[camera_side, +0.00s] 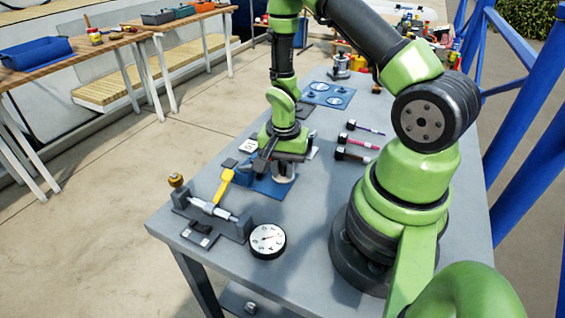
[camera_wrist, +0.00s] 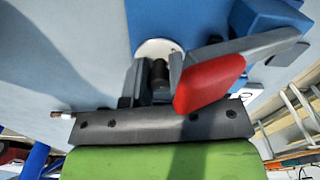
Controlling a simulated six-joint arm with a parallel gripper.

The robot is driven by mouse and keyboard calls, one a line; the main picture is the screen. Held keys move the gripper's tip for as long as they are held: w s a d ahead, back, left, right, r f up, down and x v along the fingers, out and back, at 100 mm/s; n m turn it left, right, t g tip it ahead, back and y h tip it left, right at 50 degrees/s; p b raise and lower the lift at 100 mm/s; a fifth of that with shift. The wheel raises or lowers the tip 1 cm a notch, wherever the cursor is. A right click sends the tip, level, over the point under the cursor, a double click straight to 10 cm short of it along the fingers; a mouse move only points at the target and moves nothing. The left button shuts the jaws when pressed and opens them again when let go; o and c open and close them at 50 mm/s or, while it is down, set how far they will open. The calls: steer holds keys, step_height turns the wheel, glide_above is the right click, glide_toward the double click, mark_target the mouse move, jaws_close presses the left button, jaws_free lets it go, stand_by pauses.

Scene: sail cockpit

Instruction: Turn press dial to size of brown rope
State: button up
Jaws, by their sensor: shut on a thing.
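In the side view my gripper (camera_side: 284,160) is low over a blue press base (camera_side: 264,187) on the grey table. The wrist view shows my gripper (camera_wrist: 158,78) shut on a small dark knob that stands on a white round dial (camera_wrist: 153,47). The dial's markings and setting cannot be read, as my gripper covers much of it. A red-ended grey lever (camera_wrist: 212,82) crosses close beside the fingers. Three rope samples lie in a row right of my gripper; the nearest, brown rope (camera_side: 352,156), is below the pink rope (camera_side: 362,142) and the bluish rope (camera_side: 366,129).
A round white-faced gauge (camera_side: 267,240) lies near the table's front. Left of it is a grey fixture (camera_side: 213,213) with a yellow-handled tool (camera_side: 221,187). A blue plate with round parts (camera_side: 328,95) is farther back. Clear table lies around the ropes.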

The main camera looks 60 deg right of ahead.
mark_target(283, 164)
steer(key=n, duration=0.4)
steer(key=shift+a+n, duration=0.1)
steer(key=shift+n, duration=0.2)
steer(key=shift+s+n, duration=0.1)
steer(key=shift+n, duration=0.2)
steer(key=o, duration=0.5)
steer(key=shift+o, duration=0.2)
steer(key=shift+r, duration=3.5)
